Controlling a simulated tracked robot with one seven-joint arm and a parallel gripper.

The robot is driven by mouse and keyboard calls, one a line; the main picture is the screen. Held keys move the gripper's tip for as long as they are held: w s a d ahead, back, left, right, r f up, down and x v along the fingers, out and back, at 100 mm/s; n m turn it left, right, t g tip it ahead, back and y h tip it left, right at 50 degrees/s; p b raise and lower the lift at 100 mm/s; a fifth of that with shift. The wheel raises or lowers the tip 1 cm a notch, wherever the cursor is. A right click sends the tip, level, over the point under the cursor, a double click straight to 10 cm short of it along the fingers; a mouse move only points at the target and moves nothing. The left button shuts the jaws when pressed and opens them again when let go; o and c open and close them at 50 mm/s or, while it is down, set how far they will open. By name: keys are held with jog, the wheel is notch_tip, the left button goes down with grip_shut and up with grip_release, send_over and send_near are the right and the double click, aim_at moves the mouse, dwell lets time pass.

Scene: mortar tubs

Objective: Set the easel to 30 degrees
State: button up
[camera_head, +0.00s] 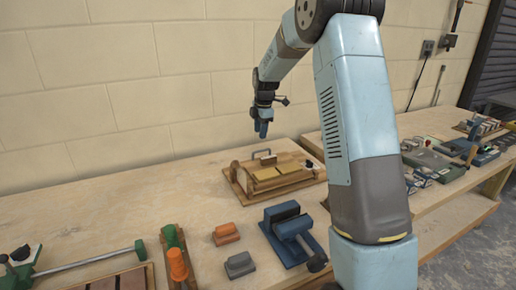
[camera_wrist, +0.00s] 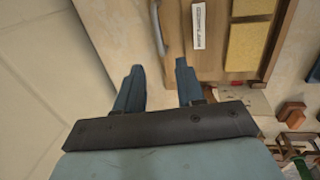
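A wooden fixture (camera_head: 275,185), which I take to be the easel, lies on the workbench near the back wall. It has yellowish pads and a grey handle (camera_head: 264,152) along its back edge. In the wrist view its wooden board (camera_wrist: 208,50) shows at the top right, with a white label, yellow pads and the grey handle (camera_wrist: 158,28) at its left edge. The label is too small to read, and I cannot tell the angle. My gripper (camera_head: 262,130) hangs above the fixture's back edge, apart from it. In the wrist view its fingers (camera_wrist: 158,86) are spread with nothing between them.
A blue vise (camera_head: 292,236), an orange block (camera_head: 226,233) and a grey block (camera_head: 240,264) stand in front of the fixture. A green-handled bar clamp (camera_head: 90,258) lies at left. Several tools crowd the right bench. The back left bench (camera_head: 110,215) is clear.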

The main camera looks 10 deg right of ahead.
jog(key=f, duration=0.3)
jog(key=w+f, duration=0.1)
jog(key=f, duration=0.4)
jog(key=shift+w+a+f, duration=0.1)
jog(key=shift+w+f, duration=0.2)
jog(key=shift+f, duration=0.05)
jog(key=shift+c, duration=0.4)
grip_shut()
jog(key=shift+a, duration=0.35)
jog(key=shift+d+r, duration=0.15)
jog(key=shift+d, duration=0.1)
